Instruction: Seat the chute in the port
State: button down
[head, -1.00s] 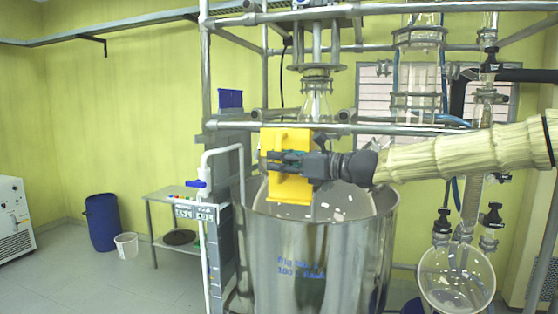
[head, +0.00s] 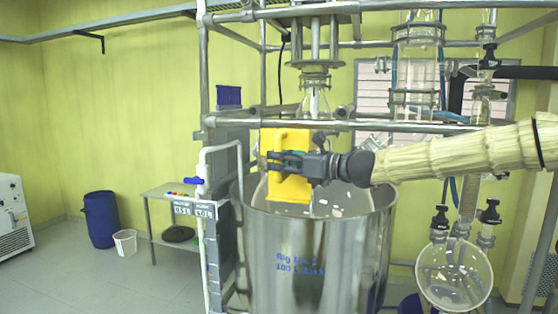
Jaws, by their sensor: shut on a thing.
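The yellow chute (head: 288,187) is in my gripper (head: 283,162), which is shut on it from the right side. The chute hangs upright in front of and above the rim of the large steel vessel (head: 320,245). Whether it touches the vessel is not clear from this view. Its upper end is close to the horizontal steel rail of the frame. A glass neck (head: 314,103) with a flange stands above and behind, on the frame. The port is not clearly identifiable; the chute and gripper hide part of the area behind them.
Horizontal frame rails (head: 370,125) cross just above the chute. Glass vessels stand at the right, with a round flask (head: 453,272) low down. A small table (head: 175,193), a blue drum (head: 101,219) and a white bucket (head: 125,242) are at the left, with open floor before them.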

jog(key=shift+w+d+f, duration=0.3)
jog(key=shift+w+f, duration=0.4)
jog(key=shift+w, duration=0.2)
dwell(0.6)
jog(key=c, duration=1.5)
grip_release()
jog(key=shift+d, duration=0.1)
jog(key=shift+s+d+f, duration=0.2)
jog(key=shift+s+d, duration=0.1)
jog(key=shift+d, duration=0.25)
jog(key=shift+d, duration=0.1)
jog(key=shift+s+d+f, duration=0.25)
jog(key=shift+s+d, duration=0.05)
jog(key=shift+d, duration=0.35)
